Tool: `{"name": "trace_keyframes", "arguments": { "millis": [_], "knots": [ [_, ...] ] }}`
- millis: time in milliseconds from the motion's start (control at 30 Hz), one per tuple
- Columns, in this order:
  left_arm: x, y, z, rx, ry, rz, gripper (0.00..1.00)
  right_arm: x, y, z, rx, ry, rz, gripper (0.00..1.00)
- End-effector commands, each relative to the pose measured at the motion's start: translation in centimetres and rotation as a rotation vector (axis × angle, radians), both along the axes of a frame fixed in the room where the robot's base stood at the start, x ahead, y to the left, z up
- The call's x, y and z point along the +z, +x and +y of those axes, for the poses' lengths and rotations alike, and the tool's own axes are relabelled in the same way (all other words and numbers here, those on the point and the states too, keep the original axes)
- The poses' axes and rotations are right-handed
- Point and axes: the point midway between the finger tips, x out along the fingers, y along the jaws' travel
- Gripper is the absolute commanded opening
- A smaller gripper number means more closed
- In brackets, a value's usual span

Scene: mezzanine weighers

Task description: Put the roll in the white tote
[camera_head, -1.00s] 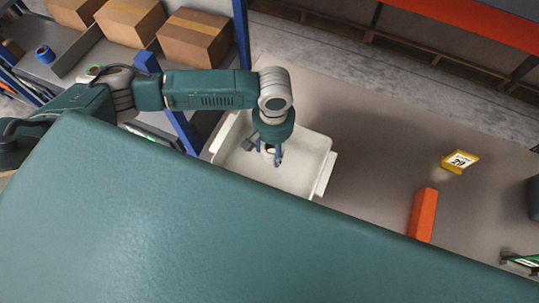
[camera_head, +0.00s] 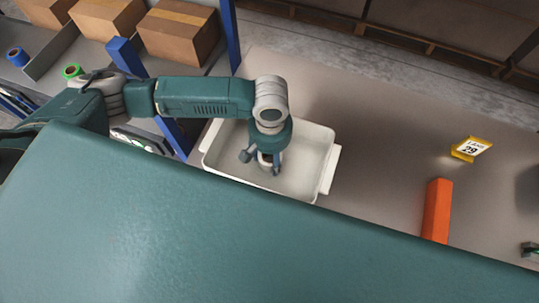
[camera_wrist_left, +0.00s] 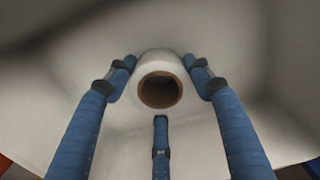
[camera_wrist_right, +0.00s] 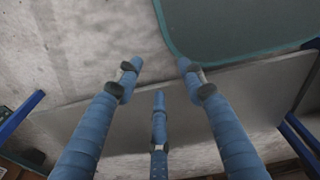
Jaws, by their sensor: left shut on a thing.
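The roll is white with a brown hollow core. My left gripper (camera_head: 264,160) is shut on the roll (camera_head: 266,158), inside the outline of the white tote (camera_head: 330,155) in the head view. The tote stands on the grey surface, partly hidden by my own body in front. In the left wrist view the roll (camera_wrist_left: 158,65) sits between the blue fingers, core end facing the camera. A pale surface fills the background there; the height of the roll above the tote floor is unclear. My right gripper (camera_wrist_right: 160,64) shows only in its wrist view, fingers apart and empty.
A yellow number sign (camera_head: 471,148) and an orange bar (camera_head: 437,210) lie right of the tote. A shelf at the left holds cardboard boxes (camera_head: 180,32), a blue roll (camera_head: 17,56) and a green roll (camera_head: 72,71). A blue post (camera_head: 229,35) rises behind my left arm.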

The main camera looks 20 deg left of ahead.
Motion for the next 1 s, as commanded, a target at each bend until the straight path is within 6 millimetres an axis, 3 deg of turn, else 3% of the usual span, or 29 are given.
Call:
{"name": "trace_keyframes", "arguments": {
  "millis": [100,133,233,367,633,767,1000],
  "knots": [
    [-0.3,-0.1,0.0,0.001,0.000,0.002,0.22,0.1,-0.9,0.1,0.000,0.000,0.012,0.40],
    [-0.4,-0.1,0.0,0.001,0.000,0.002,0.54,0.0,-1.2,0.1,0.000,0.000,0.017,0.40],
    [-0.4,0.0,0.0,0.000,0.000,0.001,0.71,-0.1,-2.6,0.0,0.000,-0.001,0.036,0.40],
    [-0.3,0.0,0.0,0.000,0.000,0.001,0.71,-0.1,-3.3,0.0,0.000,-0.002,0.048,0.40],
    [0.4,0.1,0.0,-0.001,-0.002,-0.002,0.71,-0.3,-2.2,0.0,0.000,-0.002,0.031,0.40],
    [2.5,0.1,0.0,-0.001,-0.003,-0.003,0.71,-0.5,-1.8,0.0,0.000,-0.001,0.025,0.40],
    [7.8,0.1,-0.1,-0.001,-0.003,-0.005,0.71,-1.0,-1.7,-0.2,0.001,-0.003,0.025,0.40]
  ]
}}
